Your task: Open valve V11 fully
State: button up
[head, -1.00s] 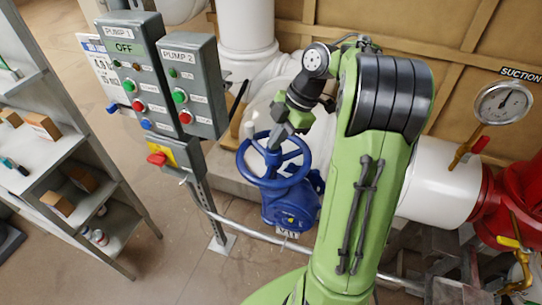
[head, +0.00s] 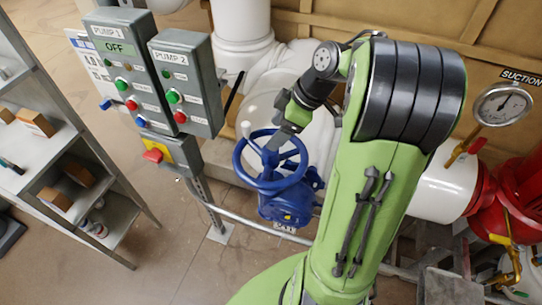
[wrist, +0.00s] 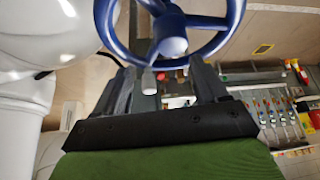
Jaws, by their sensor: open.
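The tag is too small to read clearly now. My gripper (head: 274,145) is at the upper part of the wheel, with its fingers pointing down toward the spokes. In the wrist view, the open fingers (wrist: 165,78) reach up to the lower rim, with the wheel's hub (wrist: 173,47) just beyond them. I cannot tell whether they touch the wheel.
A grey shelf (head: 110,225) is further left. A rail (head: 255,224) runs below the valve. A suction gauge (head: 502,105) and red pipework are at the right.

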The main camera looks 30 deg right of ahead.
jog(key=shift+s+a+m, duration=0.15)
jog(key=shift+m, duration=0.35)
jog(key=m, duration=0.1)
jog(key=m+t+h+b, duration=0.1)
jog(key=m+b, duration=0.1)
jog(key=shift+w+f+m+h, duration=0.25)
jog(key=shift+m+h, duration=0.15)
jog(key=shift+m+t+h+b, duration=0.4)
jog(key=shift+m+h+b, duration=0.1)
jog(key=shift+m, duration=0.6)
jog(key=shift+s+a+r+m+h, duration=0.15)
jog(key=shift+r+m+h, duration=0.15)
jog(key=shift+m+h, duration=0.55)
jog(key=m, duration=0.1)
jog(key=m+b, duration=0.1)
jog(key=m, duration=0.1)
jog(key=shift+w+f+h, duration=0.1)
jog(key=shift+w+h, duration=0.1)
jog(key=shift+h, duration=0.15)
jog(key=m+h, duration=0.1)
jog(key=m, duration=0.3)
jog(key=shift+s+h, duration=0.1)
jog(key=shift+h, duration=0.3)
jog(key=m+g+h, duration=0.1)
jog(key=m, duration=0.2)
jog(key=shift+m, duration=0.25)
